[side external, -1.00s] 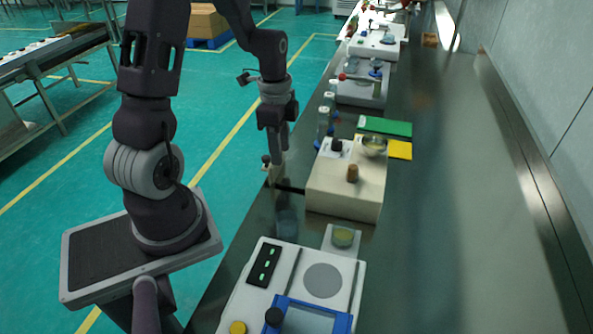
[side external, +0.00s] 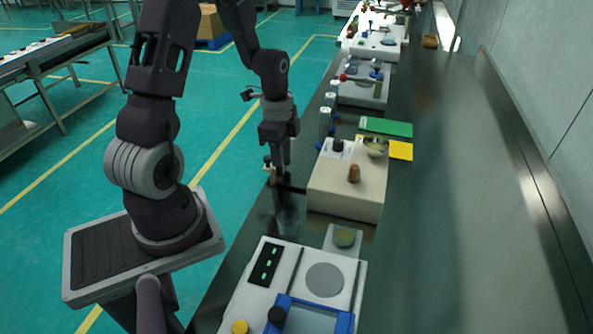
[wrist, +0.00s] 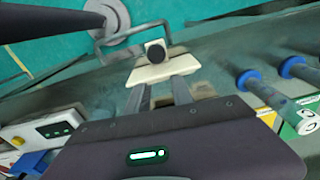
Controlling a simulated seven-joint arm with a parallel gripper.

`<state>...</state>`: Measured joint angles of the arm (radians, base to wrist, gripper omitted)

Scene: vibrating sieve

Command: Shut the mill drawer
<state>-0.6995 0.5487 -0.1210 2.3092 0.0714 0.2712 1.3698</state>
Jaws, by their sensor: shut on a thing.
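The mill (side external: 345,190) is a beige box with a metal bowl and a brown knob on top. A dark strip (side external: 292,188) sticks out of its left side toward a pale end piece (side external: 272,176), which looks like the pulled-out drawer's front. My gripper (side external: 281,166) points down at this end piece. In the wrist view, my gripper (wrist: 160,94) has its two fingers narrowed at the pale piece (wrist: 165,68), which bears a round black knob (wrist: 156,50). The exact contact is hard to make out.
The bench is clear on the right.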

